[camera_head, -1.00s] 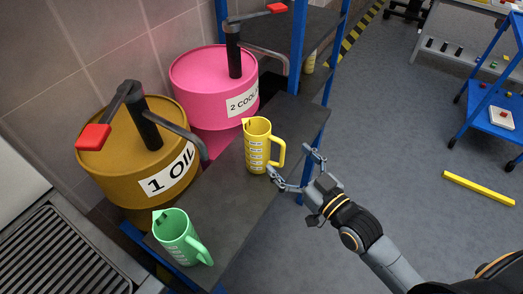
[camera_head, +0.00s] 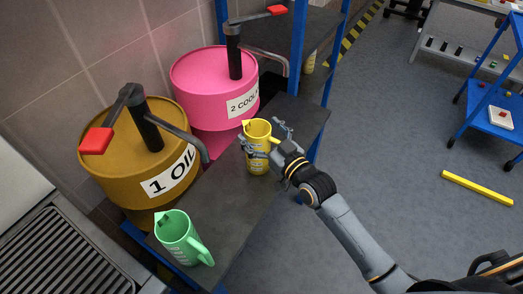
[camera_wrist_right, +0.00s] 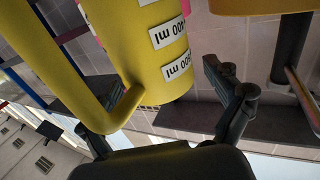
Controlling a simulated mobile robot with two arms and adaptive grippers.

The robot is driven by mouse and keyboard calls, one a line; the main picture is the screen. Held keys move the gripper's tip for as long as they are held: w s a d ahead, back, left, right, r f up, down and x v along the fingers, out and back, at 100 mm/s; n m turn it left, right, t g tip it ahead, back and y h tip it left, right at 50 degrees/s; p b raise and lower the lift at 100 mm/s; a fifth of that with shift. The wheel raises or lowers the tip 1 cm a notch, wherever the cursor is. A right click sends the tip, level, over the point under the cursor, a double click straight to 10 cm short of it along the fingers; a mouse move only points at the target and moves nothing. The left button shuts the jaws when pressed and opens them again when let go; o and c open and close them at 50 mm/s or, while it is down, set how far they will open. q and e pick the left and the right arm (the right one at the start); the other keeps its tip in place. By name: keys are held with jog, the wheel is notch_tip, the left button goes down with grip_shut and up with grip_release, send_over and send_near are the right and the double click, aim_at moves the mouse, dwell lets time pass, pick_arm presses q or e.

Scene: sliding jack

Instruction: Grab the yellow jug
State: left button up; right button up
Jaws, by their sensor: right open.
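The yellow jug (camera_head: 258,142) stands upright on the dark shelf (camera_head: 232,212), with measure labels on its side. My right gripper (camera_head: 266,142) is at the jug, its open fingers reaching along both sides of it. In the right wrist view the yellow jug (camera_wrist_right: 120,50) looks upside down and lies between the open fingers of my right gripper (camera_wrist_right: 155,100). Its handle runs down the left of that view. I cannot tell whether a finger touches the jug. My left gripper does not show.
A green jug (camera_head: 180,238) stands nearer on the same shelf. Behind are a brown drum (camera_head: 130,185) marked 1 OIL and a pink drum (camera_head: 205,85), each with a pump. Blue posts (camera_head: 334,50) stand beyond. Open floor (camera_head: 390,140) lies to the right.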

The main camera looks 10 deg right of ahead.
jog(key=c, duration=1.7)
jog(key=shift+o, duration=0.2)
jog(key=shift+r, duration=0.1)
